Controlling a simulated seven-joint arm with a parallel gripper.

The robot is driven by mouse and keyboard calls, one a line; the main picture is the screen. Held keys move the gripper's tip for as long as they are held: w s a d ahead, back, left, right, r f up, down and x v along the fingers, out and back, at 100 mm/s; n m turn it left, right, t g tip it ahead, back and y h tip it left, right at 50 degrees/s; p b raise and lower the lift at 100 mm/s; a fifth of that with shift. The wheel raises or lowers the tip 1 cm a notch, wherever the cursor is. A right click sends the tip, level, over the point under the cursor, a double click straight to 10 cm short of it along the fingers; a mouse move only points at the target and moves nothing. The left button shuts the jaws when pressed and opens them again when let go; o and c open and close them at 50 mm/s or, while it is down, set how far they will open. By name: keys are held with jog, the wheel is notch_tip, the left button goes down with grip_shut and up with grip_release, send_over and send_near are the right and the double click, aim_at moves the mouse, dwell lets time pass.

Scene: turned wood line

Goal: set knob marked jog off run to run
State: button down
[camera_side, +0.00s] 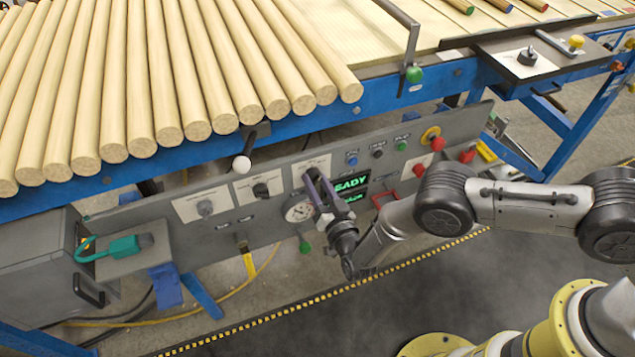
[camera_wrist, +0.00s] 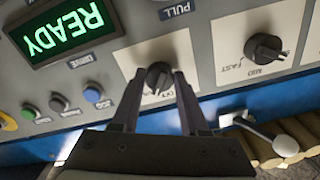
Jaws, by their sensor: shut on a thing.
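The black knob (camera_wrist: 158,72) sits on a white plate (camera_wrist: 133,60), close below the green display in the wrist view, which sees the panel upside down. My gripper (camera_wrist: 158,86) has one finger on each side of this knob and is shut on it. The plate's lettering is small and mostly covered by the fingers, so I cannot read which setting the knob points to. In the side view my gripper (camera_side: 310,178) reaches the rightmost of three knob plates (camera_side: 314,163) and hides the knob.
Another black knob (camera_wrist: 265,47), with FAST and MID lettering, is beside it. A READY display (camera_side: 351,185), round gauge (camera_side: 299,209) and red-handled parts (camera_side: 384,197) are close to my gripper. Wooden rods (camera_side: 165,110) overhang the panel.

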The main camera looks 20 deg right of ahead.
jog(key=shift+m, duration=0.9)
jog(key=shift+c, duration=2.1)
grip_release()
jog(key=shift+s, duration=0.1)
jog(key=s, duration=1.3)
jog(key=shift+s, duration=0.35)
